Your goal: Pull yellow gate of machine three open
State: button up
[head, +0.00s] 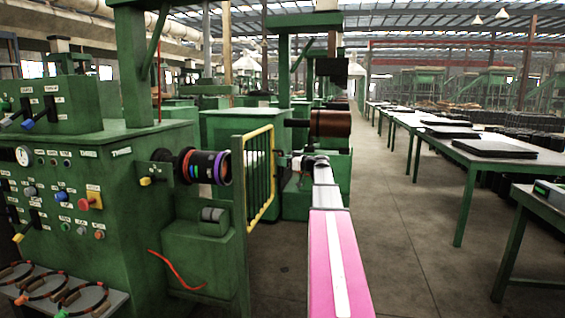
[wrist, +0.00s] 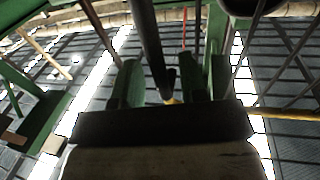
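The yellow gate (head: 260,178) is a yellow frame with dark vertical bars, standing upright beside a green post (head: 240,225) in front of the machine's black roller with coloured rings (head: 205,167). My gripper (head: 284,160) is just right of the gate's far edge, at about mid-height. It is small there, and I cannot tell whether it touches the frame. In the wrist view a thin yellow bar (wrist: 288,116) runs right of the gripper's dark body, and a small yellow bit shows ahead of it.
A green machine with a control panel (head: 60,195) fills the left. A brown roll (head: 330,123) on another machine is behind my gripper. Tables with black sheets (head: 493,148) line the right. The grey floor aisle (head: 400,220) between is clear.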

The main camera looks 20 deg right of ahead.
jog(key=shift+w+a, duration=0.25)
grip_shut()
jog(key=shift+s, duration=0.1)
